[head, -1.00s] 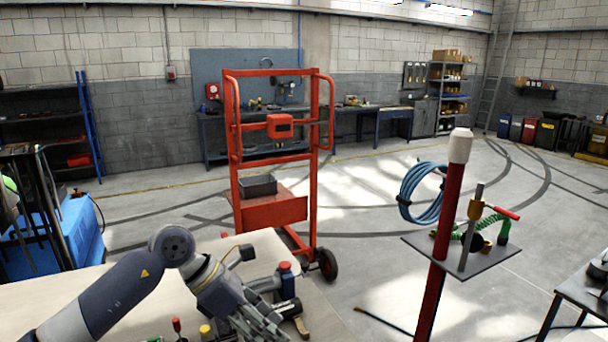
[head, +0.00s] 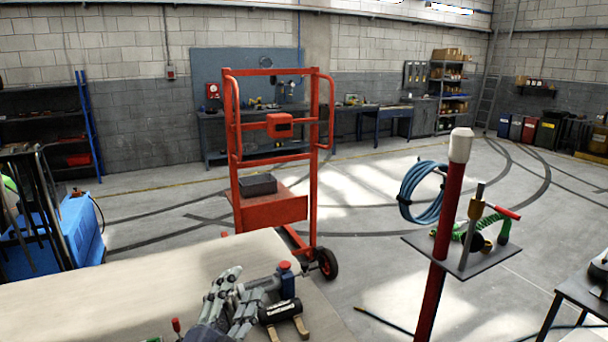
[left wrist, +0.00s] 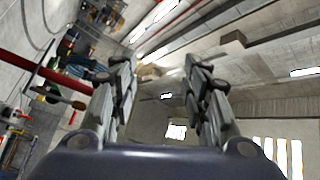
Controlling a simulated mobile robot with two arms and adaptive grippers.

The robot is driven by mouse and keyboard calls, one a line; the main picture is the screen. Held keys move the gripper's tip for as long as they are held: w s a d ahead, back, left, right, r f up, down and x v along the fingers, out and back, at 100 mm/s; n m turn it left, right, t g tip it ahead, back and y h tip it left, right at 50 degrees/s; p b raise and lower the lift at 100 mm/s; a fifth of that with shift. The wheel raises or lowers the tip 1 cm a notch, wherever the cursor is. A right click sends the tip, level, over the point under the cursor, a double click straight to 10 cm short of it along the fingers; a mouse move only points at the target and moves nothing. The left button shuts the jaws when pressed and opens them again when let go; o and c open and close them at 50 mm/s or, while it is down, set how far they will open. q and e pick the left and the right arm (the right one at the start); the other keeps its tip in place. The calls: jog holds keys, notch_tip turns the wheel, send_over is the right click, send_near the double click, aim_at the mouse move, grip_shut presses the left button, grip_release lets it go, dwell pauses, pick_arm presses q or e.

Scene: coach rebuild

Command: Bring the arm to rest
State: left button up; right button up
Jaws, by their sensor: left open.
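My left gripper (head: 232,298) is low in the head view, over the near right part of the pale table (head: 130,285). Its two fingers stand apart, pointing up, with nothing between them. In the left wrist view the open fingers (left wrist: 160,95) frame the far wall and ceiling, and the space between them is empty. The rest of the left arm is mostly below the head view. My right gripper is in neither view.
A grey vise-like tool with a blue and red part (head: 287,280) and a black cylinder on wooden blocks (head: 280,309) sit beside the gripper. An orange trolley (head: 270,210) stands behind the table. A red post (head: 432,290) with a small shelf (head: 465,255) stands right.

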pick_arm(q)
jog(key=s+a+f+n+g+y, duration=0.1)
jog(key=s+a+f+n+g, duration=0.2)
jog(key=s+f, duration=0.3)
jog(key=s+a+f+n+g+y, duration=0.2)
jog(key=s+a+f+n+g, duration=0.1)
jog(key=f, duration=0.7)
jog(key=s+a+f+n+g+y, duration=0.2)
jog(key=s+f+g, duration=0.4)
jog(key=s+f, duration=0.3)
jog(key=shift+s+a+n, duration=0.2)
jog(key=shift+a+n, duration=0.05)
jog(key=shift+n, duration=0.4)
jog(key=shift+s+a+n, duration=0.2)
jog(key=shift+n, duration=0.45)
jog(key=s+f+n+g, duration=0.1)
jog(key=s+f+g, duration=0.3)
jog(key=s, duration=0.6)
jog(key=s+f+g+b, duration=0.25)
jog(key=f+b, duration=0.35)
jog(key=f, duration=2.7)
jog(key=s+a+f+b, duration=0.2)
jog(key=s+f+b, duration=0.2)
jog(key=s+f, duration=1.3)
notch_tip(320, 180, down, 2)
jog(key=shift+a+f, duration=0.15)
jog(key=shift+a, duration=0.1)
